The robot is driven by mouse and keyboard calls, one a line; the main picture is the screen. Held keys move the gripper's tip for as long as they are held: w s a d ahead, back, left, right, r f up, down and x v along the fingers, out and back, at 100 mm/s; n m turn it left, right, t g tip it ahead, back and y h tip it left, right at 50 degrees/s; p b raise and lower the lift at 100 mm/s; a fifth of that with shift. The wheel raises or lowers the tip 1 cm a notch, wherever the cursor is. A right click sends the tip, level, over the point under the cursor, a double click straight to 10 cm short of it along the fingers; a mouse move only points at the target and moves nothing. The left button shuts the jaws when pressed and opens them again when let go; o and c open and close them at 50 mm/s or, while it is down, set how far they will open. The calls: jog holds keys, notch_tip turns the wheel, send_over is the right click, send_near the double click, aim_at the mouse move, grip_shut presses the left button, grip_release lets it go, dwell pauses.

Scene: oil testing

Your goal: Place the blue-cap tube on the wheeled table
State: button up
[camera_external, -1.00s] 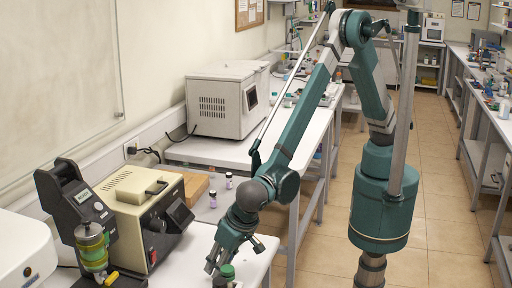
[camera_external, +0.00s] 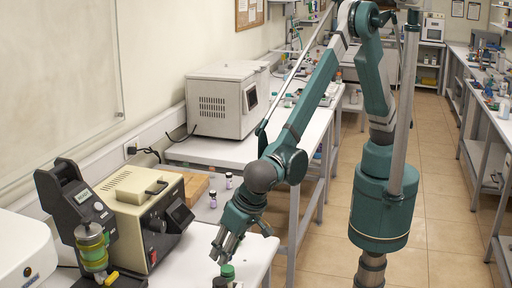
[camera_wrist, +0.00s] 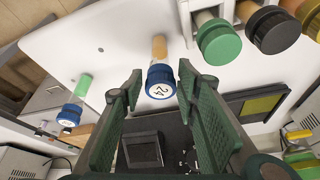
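A blue-cap tube (camera_wrist: 161,81) with "24" on its cap and tan content shows at the centre of the wrist view. A second blue-cap tube (camera_wrist: 70,114) with green content is at the left. My gripper (camera_wrist: 159,76) is open, its fingertips either side of the numbered cap; whether they reach around it I cannot tell. In the external view my gripper (camera_external: 225,252) is above the front of the white bench, over a green cap (camera_external: 227,271); the blue caps cannot be made out there. I cannot identify a wheeled table in either view.
Beside the numbered tube in the wrist view are a green-capped bottle (camera_wrist: 219,42) and a black-capped bottle (camera_wrist: 273,30). The tiled floor (camera_external: 435,215) at right is clear.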

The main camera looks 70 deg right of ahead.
jog(key=shift+v, duration=2.75)
